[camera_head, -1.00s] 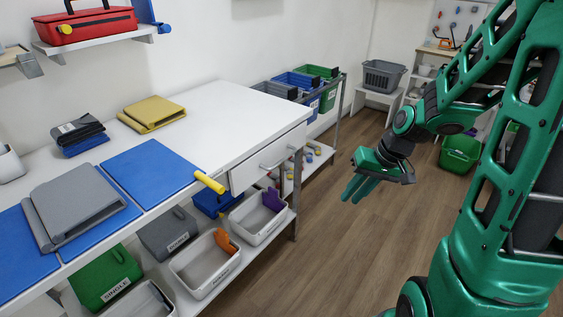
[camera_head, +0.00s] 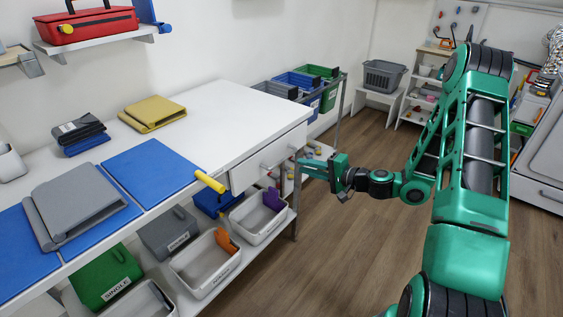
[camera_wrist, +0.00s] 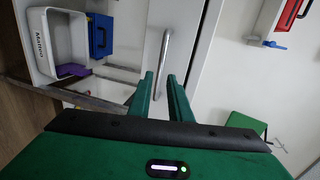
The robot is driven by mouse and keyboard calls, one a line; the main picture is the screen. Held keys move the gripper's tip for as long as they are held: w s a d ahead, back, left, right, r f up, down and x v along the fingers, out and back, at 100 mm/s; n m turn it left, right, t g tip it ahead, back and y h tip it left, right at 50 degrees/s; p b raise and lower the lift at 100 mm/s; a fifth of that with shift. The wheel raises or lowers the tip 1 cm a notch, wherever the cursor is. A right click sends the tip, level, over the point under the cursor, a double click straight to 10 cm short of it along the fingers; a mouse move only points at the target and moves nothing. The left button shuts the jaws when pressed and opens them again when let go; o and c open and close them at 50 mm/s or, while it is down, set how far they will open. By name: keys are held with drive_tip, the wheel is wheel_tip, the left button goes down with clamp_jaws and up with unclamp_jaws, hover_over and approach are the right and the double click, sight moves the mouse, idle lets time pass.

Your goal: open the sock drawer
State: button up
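The white drawer (camera_head: 247,172) sits under the right end of the white worktop and appears closed. No label shows on its front. Its metal bar handle (camera_wrist: 165,48) shows clearly in the wrist view, where the drawer front (camera_wrist: 187,42) lies behind it. My gripper (camera_head: 301,164) is at the right of the drawer front, level with the handle. In the wrist view my gripper (camera_wrist: 163,78) is open and empty. The near end of the handle appears between the two fingers, but I cannot tell whether the fingers reach around it.
Bins (camera_head: 257,226) stand on the shelf below the drawer. A metal table leg (camera_head: 296,205) is just below my gripper. The wooden floor (camera_head: 345,250) in front is clear.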

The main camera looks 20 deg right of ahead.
sight(283, 159)
drive_tip(key=x, duration=1.1)
drive_tip(key=shift+w+d+r, duration=0.2)
drive_tip(key=shift+c, duration=0.6)
